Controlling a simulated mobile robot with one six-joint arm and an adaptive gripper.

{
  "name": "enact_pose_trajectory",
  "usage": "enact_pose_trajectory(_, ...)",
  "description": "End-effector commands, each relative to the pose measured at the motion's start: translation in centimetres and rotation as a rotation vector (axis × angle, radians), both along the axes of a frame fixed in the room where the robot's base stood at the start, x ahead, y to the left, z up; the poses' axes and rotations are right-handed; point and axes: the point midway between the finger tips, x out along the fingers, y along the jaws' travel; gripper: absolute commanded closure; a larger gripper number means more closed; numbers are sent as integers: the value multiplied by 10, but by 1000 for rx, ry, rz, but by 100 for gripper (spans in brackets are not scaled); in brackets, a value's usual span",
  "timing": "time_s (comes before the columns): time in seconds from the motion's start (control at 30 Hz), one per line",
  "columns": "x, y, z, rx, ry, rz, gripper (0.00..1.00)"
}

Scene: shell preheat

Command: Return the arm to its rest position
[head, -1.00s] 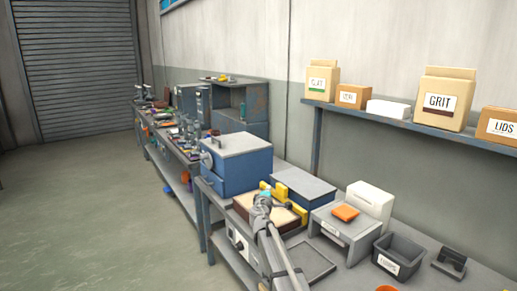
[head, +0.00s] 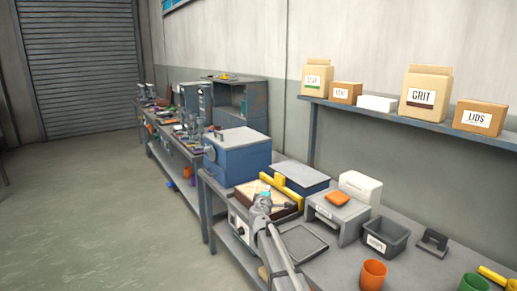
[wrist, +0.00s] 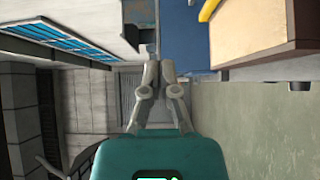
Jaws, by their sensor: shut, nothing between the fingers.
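My arm (head: 272,235) reaches up from the bottom of the head view, over the front of the near workbench. The fingers are hard to make out in the head view. In the wrist view my gripper (wrist: 159,68) shows beyond the teal body, its two grey fingers drawn together with nothing held. The fingers appear clear of the things around them.
Behind my wrist are the brown-topped box (head: 256,196), a yellow bar (head: 294,192) and a blue cabinet (head: 237,160). To the right are a grey stand (head: 330,222), a dark bin (head: 384,238), an orange cup (head: 373,274) and a green cup (head: 474,284). Open floor (head: 100,220) lies left.

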Motion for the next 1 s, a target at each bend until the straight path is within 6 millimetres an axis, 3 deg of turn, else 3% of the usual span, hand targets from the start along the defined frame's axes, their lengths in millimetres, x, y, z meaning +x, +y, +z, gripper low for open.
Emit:
enact_pose_trajectory(0.27, -8, -12, -3, 41, 10, -35, 100)
enact_pose_trajectory(0.67, -39, -57, -21, 205, 60, -175, 100)
enact_pose_trajectory(0.87, -72, -95, -42, 352, 120, -305, 100)
enact_pose_trajectory(1.0, -110, -127, -68, 504, 197, -436, 100)
